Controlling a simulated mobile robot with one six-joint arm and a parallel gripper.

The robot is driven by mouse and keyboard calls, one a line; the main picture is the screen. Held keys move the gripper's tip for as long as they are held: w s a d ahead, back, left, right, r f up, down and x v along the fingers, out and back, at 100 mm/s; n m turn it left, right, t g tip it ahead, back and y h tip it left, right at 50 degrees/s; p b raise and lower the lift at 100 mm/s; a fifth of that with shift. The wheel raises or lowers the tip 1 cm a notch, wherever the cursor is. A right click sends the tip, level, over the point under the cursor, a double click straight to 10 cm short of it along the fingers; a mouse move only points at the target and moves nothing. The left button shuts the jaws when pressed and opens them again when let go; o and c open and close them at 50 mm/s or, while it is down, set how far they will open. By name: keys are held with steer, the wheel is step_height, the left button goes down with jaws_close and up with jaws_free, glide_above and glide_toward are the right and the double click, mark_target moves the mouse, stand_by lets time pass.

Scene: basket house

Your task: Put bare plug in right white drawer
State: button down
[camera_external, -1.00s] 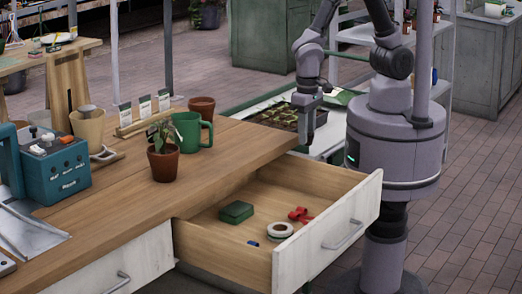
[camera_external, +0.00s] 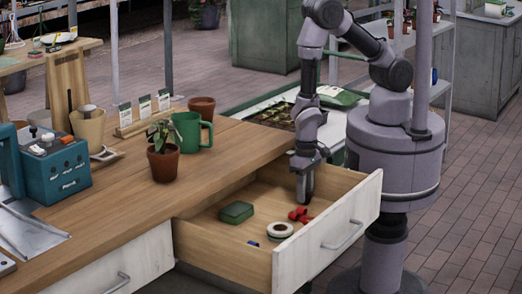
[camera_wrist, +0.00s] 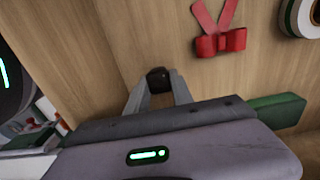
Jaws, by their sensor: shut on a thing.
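The right white drawer (camera_external: 330,232) is pulled open. My gripper (camera_external: 305,198) points down inside it, near the back right of its floor. In the wrist view, my gripper (camera_wrist: 158,80) is shut on a small dark thing, which looks like the bare plug (camera_wrist: 158,74). Only its top end shows between the fingertips. The drawer's wooden floor (camera_wrist: 125,30) lies right behind it. I cannot tell whether the plug touches the floor. The plug is too small to make out in the external view.
The drawer also holds a green box (camera_external: 236,212), a red bow (camera_external: 299,215), a white ring-shaped roll (camera_external: 280,230) and a small blue piece (camera_external: 253,243). A green mug (camera_external: 188,130) and a potted plant (camera_external: 163,163) stand on the bench. The left white drawer (camera_external: 135,265) looks shut.

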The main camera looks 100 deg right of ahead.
steer(key=shift+f, duration=0.15)
steer(key=c, duration=1.1)
jaws_free()
step_height(320, 180, up, 23)
steer(key=w+d+t+p, duration=0.1)
steer(key=w+d+p, duration=0.1)
steer(key=p, duration=0.3)
steer(key=s+d+r+n+t, duration=0.1)
steer(key=s+r, duration=0.2)
steer(key=r, duration=0.3)
steer(key=s+d+r+n+t+y, duration=0.1)
steer(key=s+r+n+t, duration=0.1)
steer(key=r, duration=0.5)
steer(key=s+d+r+n+t+y, duration=0.1)
steer(key=s+d+r, duration=0.1)
steer(key=s+r, duration=0.2)
steer(key=shift+s+r+n+t, duration=0.15)
steer(key=shift+s+r+t, duration=0.05)
steer(key=shift+r, duration=0.4)
steer(key=shift+s+r+n+t, duration=0.15)
steer(key=shift+s+r+t, duration=0.05)
steer(key=shift+r, duration=0.4)
